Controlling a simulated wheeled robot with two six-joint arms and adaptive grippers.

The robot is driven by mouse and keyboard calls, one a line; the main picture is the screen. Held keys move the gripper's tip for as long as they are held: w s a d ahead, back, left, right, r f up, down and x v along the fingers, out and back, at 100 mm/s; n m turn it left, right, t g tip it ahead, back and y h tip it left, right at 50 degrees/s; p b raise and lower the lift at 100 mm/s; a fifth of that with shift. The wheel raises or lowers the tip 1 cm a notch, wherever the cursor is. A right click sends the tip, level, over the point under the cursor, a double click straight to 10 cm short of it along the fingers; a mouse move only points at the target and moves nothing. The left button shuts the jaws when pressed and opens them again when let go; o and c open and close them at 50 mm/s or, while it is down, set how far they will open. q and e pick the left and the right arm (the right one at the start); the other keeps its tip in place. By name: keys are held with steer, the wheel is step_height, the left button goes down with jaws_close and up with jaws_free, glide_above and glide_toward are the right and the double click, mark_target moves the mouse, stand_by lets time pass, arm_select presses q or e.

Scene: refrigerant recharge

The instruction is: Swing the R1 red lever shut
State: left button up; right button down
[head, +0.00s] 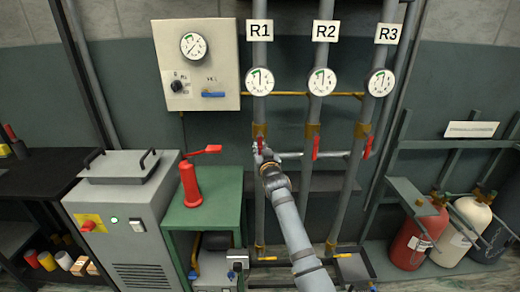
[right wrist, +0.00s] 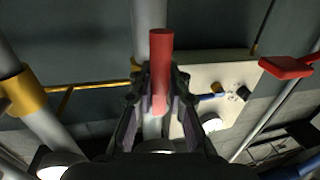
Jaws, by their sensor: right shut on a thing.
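The R1 red lever (head: 259,138) is on the leftmost pipe, below the R1 gauge (head: 260,81). My right gripper (head: 264,157) is at this lever and hides much of it in the head view. In the right wrist view the red lever (right wrist: 161,60) stands between the two fingers of my right gripper (right wrist: 158,95), which are shut on it. The lever's exact angle to the pipe is hard to tell. My left gripper is not in view.
The R2 lever (head: 315,147) and R3 lever (head: 367,147) hang on the neighbouring pipes to the right. A red hand pump (head: 190,185) stands on a green cabinet (head: 205,222) to the left. A control panel (head: 198,65) is on the wall above. Gas cylinders stand at the right.

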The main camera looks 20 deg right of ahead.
steer(key=d+n+p, duration=0.1)
steer(key=n+p, duration=0.1)
steer(key=p, duration=0.2)
steer(key=n+g+p, duration=0.1)
steer(key=n+p, duration=0.2)
steer(key=p, duration=0.1)
steer(key=d+r+n+g+p, duration=0.1)
steer(key=n+p, duration=0.2)
steer(key=p, duration=0.2)
steer(key=shift+s+d+h, duration=0.3)
steer(key=shift+s, duration=0.1)
steer(key=shift+s+d+r+n+g+h+p, duration=0.15)
steer(key=shift+r+n+h+p, duration=0.2)
steer(key=shift+n+p, duration=0.75)
steer(key=shift+d+r+n+g+h+p, duration=0.25)
steer(key=shift+n+p, duration=0.45)
steer(key=shift+n, duration=0.8)
steer(key=shift+s+d+r+n+g+h+p, duration=0.1)
steer(key=shift+r+n+h+p, duration=0.25)
steer(key=shift+n+p, duration=0.75)
steer(key=shift+n, duration=0.3)
steer(key=c, duration=1.5)
jaws_free()
steer(key=shift+o, duration=1)
steer(key=shift+r, duration=0.35)
